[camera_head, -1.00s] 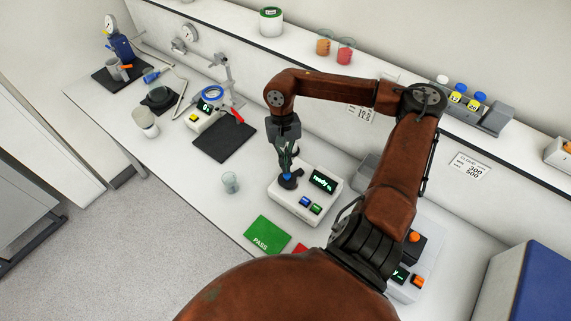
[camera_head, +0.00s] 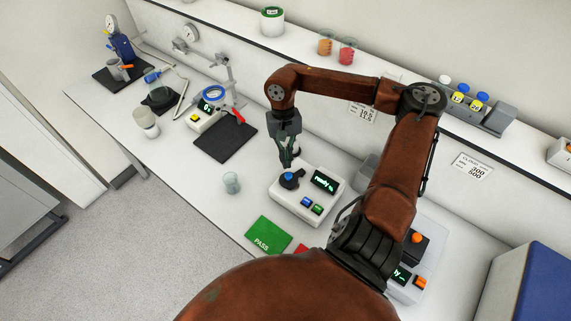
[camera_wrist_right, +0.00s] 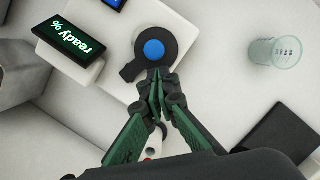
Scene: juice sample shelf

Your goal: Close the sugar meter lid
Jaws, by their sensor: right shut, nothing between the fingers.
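The sugar meter (camera_head: 302,206) is a white box on the bench with a tilted screen (camera_head: 325,182) that reads "ready" in green. Its round black lid (camera_head: 288,182) with a blue centre lies flat over the top; in the wrist view the lid (camera_wrist_right: 166,47) looks down flat, its tab toward the gripper. My right gripper (camera_head: 287,164) is shut and empty, just behind the lid in the head view. In the wrist view its fingertips (camera_wrist_right: 160,75) appear right at the lid's edge; I cannot tell whether they touch. My left gripper is not in view.
A clear cup (camera_head: 231,182) stands left of the meter, and it also shows in the wrist view (camera_wrist_right: 277,52). A green PASS mat (camera_head: 267,235) lies in front. A black mat (camera_head: 225,139) and a small instrument (camera_head: 205,113) are farther left.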

